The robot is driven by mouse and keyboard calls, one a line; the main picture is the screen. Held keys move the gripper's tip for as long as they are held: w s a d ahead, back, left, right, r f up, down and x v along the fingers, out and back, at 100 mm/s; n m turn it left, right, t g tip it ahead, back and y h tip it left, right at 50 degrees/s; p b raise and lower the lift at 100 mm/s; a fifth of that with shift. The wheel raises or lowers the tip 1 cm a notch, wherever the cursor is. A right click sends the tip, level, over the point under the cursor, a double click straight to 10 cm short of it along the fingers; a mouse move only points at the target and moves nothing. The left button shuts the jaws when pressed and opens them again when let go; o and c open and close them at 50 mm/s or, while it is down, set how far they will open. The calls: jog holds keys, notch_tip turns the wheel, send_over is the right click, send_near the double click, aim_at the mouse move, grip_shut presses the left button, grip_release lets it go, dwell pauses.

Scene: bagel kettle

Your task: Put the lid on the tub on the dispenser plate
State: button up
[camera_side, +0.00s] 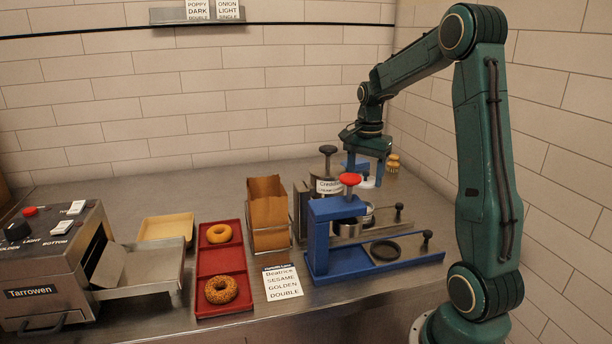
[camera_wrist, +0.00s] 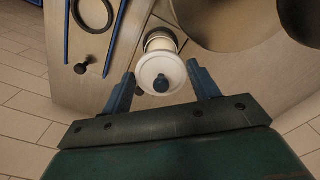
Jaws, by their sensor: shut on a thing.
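My gripper (camera_side: 368,178) is shut on a white round lid (camera_wrist: 161,83) with a dark blue knob. The lid also shows in the side view (camera_side: 367,183), held in the air behind the blue dispenser. In the wrist view my gripper (camera_wrist: 162,78) has a blue finger on each side of the lid. A pale round container (camera_wrist: 160,40), perhaps the tub, shows just beyond the lid and is partly covered by it. I cannot tell their gap in height. The rear dispenser (camera_side: 327,187) carries a label that I can only partly read.
The blue dispenser (camera_side: 332,210) with a red knob (camera_side: 349,179) stands in front. Its plate (camera_side: 362,251) bears a dark ring (camera_side: 385,250). A red tray (camera_side: 206,265) with bagels and a toaster (camera_side: 55,270) are left.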

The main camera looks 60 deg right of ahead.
jog(key=shift+f, duration=0.15)
jog(key=shift+f, duration=3.05)
jog(key=shift+f, duration=0.15)
dwell(0.4)
jog(key=o, duration=1.3)
jog(key=shift+r, duration=3.5)
